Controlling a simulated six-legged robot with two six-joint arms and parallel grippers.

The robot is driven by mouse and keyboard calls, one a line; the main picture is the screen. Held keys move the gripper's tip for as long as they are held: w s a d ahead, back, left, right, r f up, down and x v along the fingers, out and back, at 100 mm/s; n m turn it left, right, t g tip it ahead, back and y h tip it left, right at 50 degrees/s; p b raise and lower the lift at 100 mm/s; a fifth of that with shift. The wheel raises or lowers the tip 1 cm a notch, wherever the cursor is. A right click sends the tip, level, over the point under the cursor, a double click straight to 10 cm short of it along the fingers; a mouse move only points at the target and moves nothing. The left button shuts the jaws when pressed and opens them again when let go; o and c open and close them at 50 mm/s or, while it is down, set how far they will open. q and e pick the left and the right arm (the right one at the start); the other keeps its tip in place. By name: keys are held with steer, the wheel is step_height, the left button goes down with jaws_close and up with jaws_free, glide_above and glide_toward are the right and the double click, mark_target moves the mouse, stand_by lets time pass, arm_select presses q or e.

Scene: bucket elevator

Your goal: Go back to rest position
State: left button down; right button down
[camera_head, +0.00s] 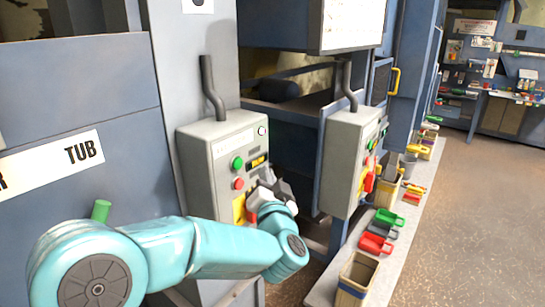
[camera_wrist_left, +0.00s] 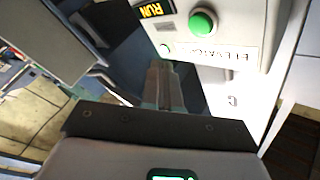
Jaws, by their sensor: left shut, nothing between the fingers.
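My left arm comes in from the left in the head view, and its gripper (camera_head: 272,190) is in front of the lower right part of a grey control box (camera_head: 208,150). The box has a green button (camera_head: 238,163) and a red button (camera_head: 238,184). In the left wrist view the fingers (camera_wrist_left: 164,85) are together with nothing between them. The box face there shows a green button (camera_wrist_left: 203,22), a RUN label (camera_wrist_left: 152,9) and elevator lettering. Whether the fingers touch the box I cannot tell. My right gripper is in neither view.
A second grey control box (camera_head: 340,165) stands to the right. Beyond it a pale ledge (camera_head: 408,245) holds several coloured bins, with a beige bin (camera_head: 356,280) nearest. Open brown floor (camera_head: 470,220) lies at the right. A blue-grey panel (camera_head: 75,90) fills the left.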

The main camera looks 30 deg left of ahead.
arm_select(q)
steer(key=s+d+f+m+g+h, duration=0.1)
steer(key=d+f+m+h, duration=0.15)
steer(key=f, duration=0.95)
steer(key=s+d+f+m+g+h, duration=0.1)
steer(key=d+f+g+h, duration=0.2)
steer(key=f, duration=0.9)
steer(key=s+d+f+m+h, duration=0.2)
steer(key=f+h, duration=0.2)
steer(key=f, duration=0.9)
steer(key=s+d+f+n+g+h, duration=0.2)
steer(key=s+d+f+g+h, duration=0.35)
steer(key=s+d+f, duration=0.55)
steer(key=s+d+f+n+g+h, duration=0.1)
steer(key=s+d+n+g, duration=0.2)
steer(key=s, duration=1)
steer(key=shift+f+n+g+h, duration=0.3)
steer(key=shift+f+n+g, duration=0.05)
steer(key=shift+n+g, duration=0.65)
